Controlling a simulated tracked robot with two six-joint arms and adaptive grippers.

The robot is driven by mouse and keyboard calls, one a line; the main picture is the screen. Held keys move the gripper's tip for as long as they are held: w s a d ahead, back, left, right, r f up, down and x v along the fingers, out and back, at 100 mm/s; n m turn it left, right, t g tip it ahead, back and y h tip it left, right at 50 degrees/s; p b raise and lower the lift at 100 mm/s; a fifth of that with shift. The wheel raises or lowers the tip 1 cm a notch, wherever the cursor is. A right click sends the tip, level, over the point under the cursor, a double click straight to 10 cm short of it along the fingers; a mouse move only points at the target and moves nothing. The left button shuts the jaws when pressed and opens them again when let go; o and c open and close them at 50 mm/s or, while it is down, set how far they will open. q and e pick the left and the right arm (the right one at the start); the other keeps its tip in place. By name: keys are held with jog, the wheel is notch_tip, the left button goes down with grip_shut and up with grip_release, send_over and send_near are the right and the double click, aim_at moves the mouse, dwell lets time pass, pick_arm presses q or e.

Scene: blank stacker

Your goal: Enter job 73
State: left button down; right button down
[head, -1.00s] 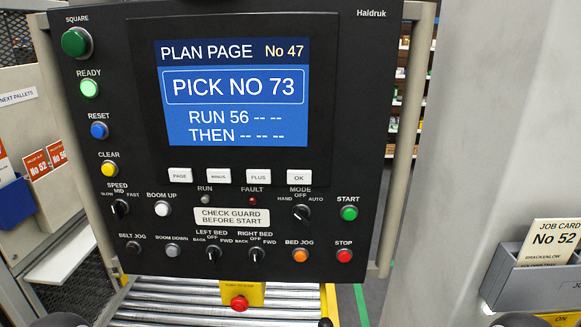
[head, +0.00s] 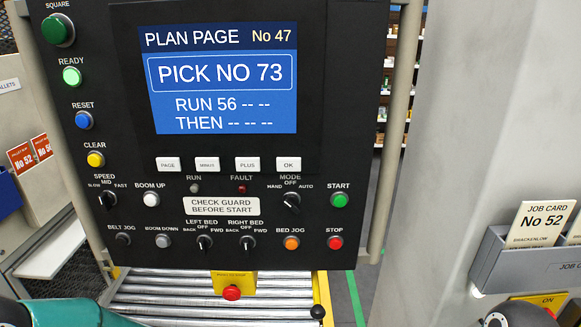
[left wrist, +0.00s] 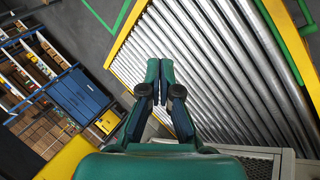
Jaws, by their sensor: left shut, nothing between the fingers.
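The black Haldruk panel (head: 330,100) fills the middle of the head view. Its screen (head: 222,125) reads PLAN PAGE No 47, PICK NO 73, RUN 56 and THEN, with dashes in the empty places. Below it are the white keys PAGE (head: 168,164), MINUS (head: 207,164), PLUS (head: 247,164) and OK (head: 288,164). The green READY lamp (head: 72,76) looks lit. My left gripper (left wrist: 160,72) is shut and empty in the left wrist view, above rollers and apart from the panel. My right gripper is not visible.
A roller bed (head: 170,285) with a red stop button (head: 232,293) on a yellow box lies below the panel. A grey pillar (head: 460,120) and a holder (head: 515,270) with job card No 52 (head: 543,222) stand right. Blue-and-orange shelving (left wrist: 50,75) shows in the left wrist view.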

aim_at(289, 164)
pick_arm(q)
jog(key=w+d+r+n+t+h, duration=0.1)
jog(key=w+d+r+n+t, duration=0.2)
jog(key=r, duration=0.9)
jog(key=s+d+r+n+t+h, duration=0.1)
jog(key=d+r+h, duration=0.1)
jog(key=r, duration=0.8)
jog(key=s+d+r+n+t+h, duration=0.1)
jog(key=s+d+r+n, duration=0.1)
jog(key=r, duration=0.9)
jog(key=s+d+r+n+h, duration=0.1)
jog(key=s+d+r+h, duration=0.1)
jog(key=r, duration=0.8)
jog(key=shift+r+n+t+h+b, duration=0.3)
jog(key=shift+n+t+b, duration=0.05)
jog(key=shift+n+t, duration=0.05)
jog(key=w+b, duration=0.2)
jog(key=w, duration=0.6)
jog(key=shift+w+a, duration=0.1)
jog(key=shift+w, duration=0.25)
jog(key=shift+w, duration=0.1)
